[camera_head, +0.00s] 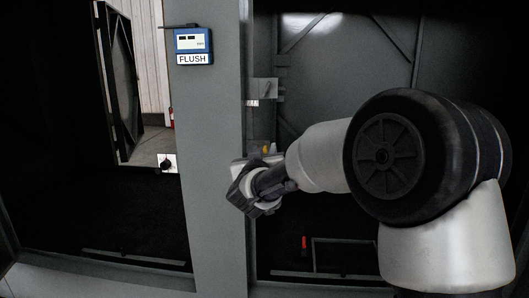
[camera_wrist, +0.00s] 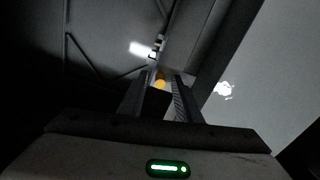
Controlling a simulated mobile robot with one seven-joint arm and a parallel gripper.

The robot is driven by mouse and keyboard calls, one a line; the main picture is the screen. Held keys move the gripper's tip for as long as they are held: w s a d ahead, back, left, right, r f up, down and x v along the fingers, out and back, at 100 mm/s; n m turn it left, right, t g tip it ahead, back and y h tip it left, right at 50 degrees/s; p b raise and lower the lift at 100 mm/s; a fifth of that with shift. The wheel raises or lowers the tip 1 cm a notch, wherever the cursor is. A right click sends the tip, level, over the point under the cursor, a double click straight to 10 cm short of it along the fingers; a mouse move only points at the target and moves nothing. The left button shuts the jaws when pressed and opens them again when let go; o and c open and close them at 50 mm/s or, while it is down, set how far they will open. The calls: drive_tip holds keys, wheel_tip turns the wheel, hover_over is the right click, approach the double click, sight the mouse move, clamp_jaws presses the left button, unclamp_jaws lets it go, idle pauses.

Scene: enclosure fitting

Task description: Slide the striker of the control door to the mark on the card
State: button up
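My gripper (camera_head: 262,157) is at the right edge of the grey upright post, partly hidden by my own wrist in the head view. In the wrist view its two fingers (camera_wrist: 161,88) stand apart, with a small orange-yellow knob (camera_wrist: 160,84) between or just beyond their tips. The orange knob also shows in the head view (camera_head: 266,149). I cannot tell whether it touches a finger, or whether it belongs to the striker. A grey bracket (camera_head: 264,88) sits higher on the post's edge, with a small pale card (camera_head: 252,103) under it. No mark on the card is readable.
A blue display box (camera_head: 193,40) with a FLUSH label (camera_head: 192,59) is on the grey post (camera_head: 215,130). A dark braced panel (camera_head: 340,60) stands behind my arm. A red object (camera_head: 304,244) stands low by a frame. A doorway opens at left.

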drive_tip(key=shift+c, duration=0.4)
clamp_jaws()
drive_tip(key=shift+a, duration=0.1)
drive_tip(key=shift+o, duration=0.4)
unclamp_jaws()
drive_tip(key=s, duration=1.7)
drive_tip(key=shift+s+a, duration=0.25)
drive_tip(key=shift+a, duration=0.1)
